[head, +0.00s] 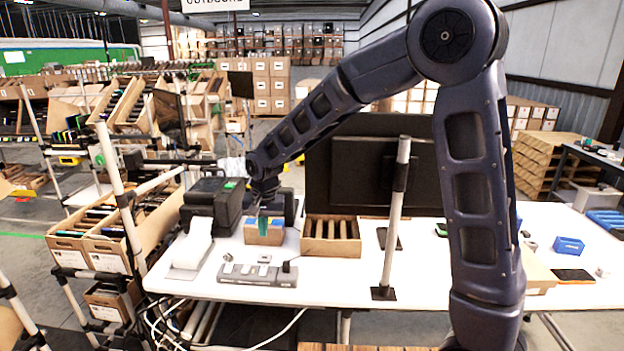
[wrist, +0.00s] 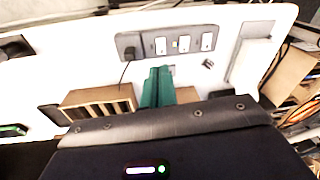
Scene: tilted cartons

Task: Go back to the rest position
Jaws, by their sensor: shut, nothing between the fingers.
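My gripper (head: 263,224) reaches over the left part of the white table in the head view, pointing down. Its green fingers are shut together with nothing between them. They also show in the wrist view (wrist: 158,80), side by side and touching. In the head view the fingers overlap a small open carton (head: 263,238) with blue and yellow at its top. I cannot tell whether the fingertips are above its rim or inside it. In the wrist view the carton (wrist: 187,95) is partly hidden behind the fingers.
A divided carton (head: 331,246) stands right of the small carton. A grey power strip (head: 257,275) lies in front, and a black printer (head: 214,203) stands left. A dark monitor (head: 370,170) and white post (head: 396,215) are near my arm. Tilted cartons (head: 128,248) fill a rack at left.

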